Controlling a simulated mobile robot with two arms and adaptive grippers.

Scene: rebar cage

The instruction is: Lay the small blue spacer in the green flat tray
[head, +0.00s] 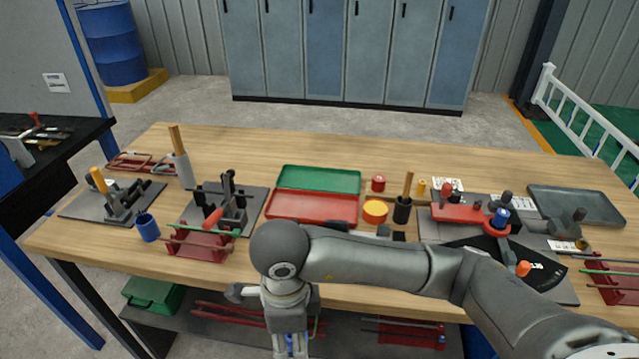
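The green flat tray (318,180) lies empty in the middle of the table, directly behind a red flat tray. My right arm comes in from the right and reaches across the table's front edge. My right gripper (289,346) points down in front of the edge, at the bottom of the picture. A small blue patch shows between its fingers, but I cannot tell whether it is the spacer, and the fingertips are cut off. A blue hollow cylinder (147,227) stands at the front left, and a blue piece (501,218) sits on a red tool at right. My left gripper is not in view.
The red tray (311,208) is empty. A black clamp tool (231,200) on a grey plate stands left of the trays. An orange-yellow round piece (375,211) and a black cup (402,210) stand to the right. The table behind the green tray is clear.

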